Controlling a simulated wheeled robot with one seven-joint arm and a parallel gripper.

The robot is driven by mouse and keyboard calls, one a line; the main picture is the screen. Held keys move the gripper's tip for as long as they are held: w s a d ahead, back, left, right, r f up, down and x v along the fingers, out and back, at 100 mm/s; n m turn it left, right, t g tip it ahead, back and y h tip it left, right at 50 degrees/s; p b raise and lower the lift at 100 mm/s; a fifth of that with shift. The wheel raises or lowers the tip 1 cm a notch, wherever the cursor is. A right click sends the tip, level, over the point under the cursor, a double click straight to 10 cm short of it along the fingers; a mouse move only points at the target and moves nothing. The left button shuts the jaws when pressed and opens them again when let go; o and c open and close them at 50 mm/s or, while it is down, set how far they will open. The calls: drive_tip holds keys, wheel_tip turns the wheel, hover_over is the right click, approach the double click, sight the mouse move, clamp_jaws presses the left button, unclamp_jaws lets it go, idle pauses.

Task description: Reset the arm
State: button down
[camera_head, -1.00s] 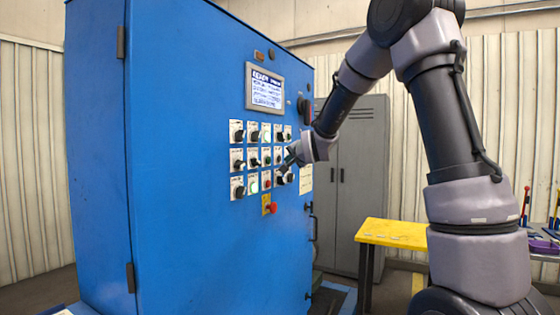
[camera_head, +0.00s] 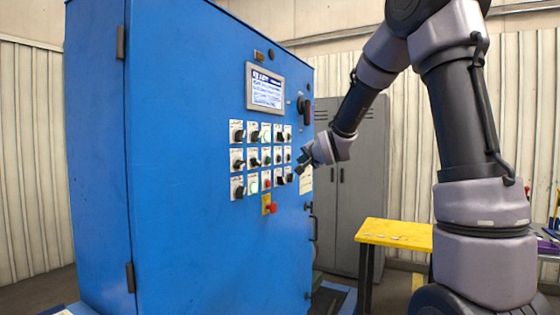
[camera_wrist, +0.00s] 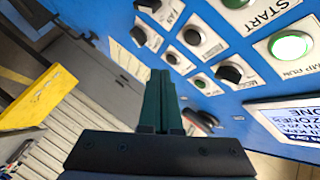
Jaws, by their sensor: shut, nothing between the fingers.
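My gripper (camera_head: 300,163) is shut and empty. In the head view it hangs in front of the right side of the blue control cabinet (camera_head: 180,150), apart from the panel. In the wrist view my gripper's closed dark green fingers (camera_wrist: 160,100) point toward the panel's knobs and buttons. My arm reaches down from the upper right, bent at the elbow.
The panel carries rows of knobs and buttons, a lit screen (camera_head: 265,88) above and a red emergency button (camera_head: 271,208) below. A grey locker (camera_head: 350,180) stands behind. A yellow-topped table (camera_head: 395,233) is at the lower right. A green-lit button (camera_wrist: 290,45) shows in the wrist view.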

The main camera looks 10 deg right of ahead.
idle(0.3)
drive_tip(key=s+d+n+g, duration=0.1)
drive_tip(key=s+n+g, duration=0.1)
drive_tip(key=s, duration=1)
drive_tip(key=s+d+f+n+g, duration=0.1)
drive_tip(key=s+d+g, duration=0.1)
drive_tip(key=s, duration=1.1)
drive_tip(key=s+d+f+n+g, duration=0.1)
drive_tip(key=s+g, duration=0.3)
drive_tip(key=s, duration=0.9)
drive_tip(key=shift+d+f+n+h, duration=0.2)
drive_tip(key=shift+d+n+h, duration=0.15)
drive_tip(key=shift+n, duration=0.45)
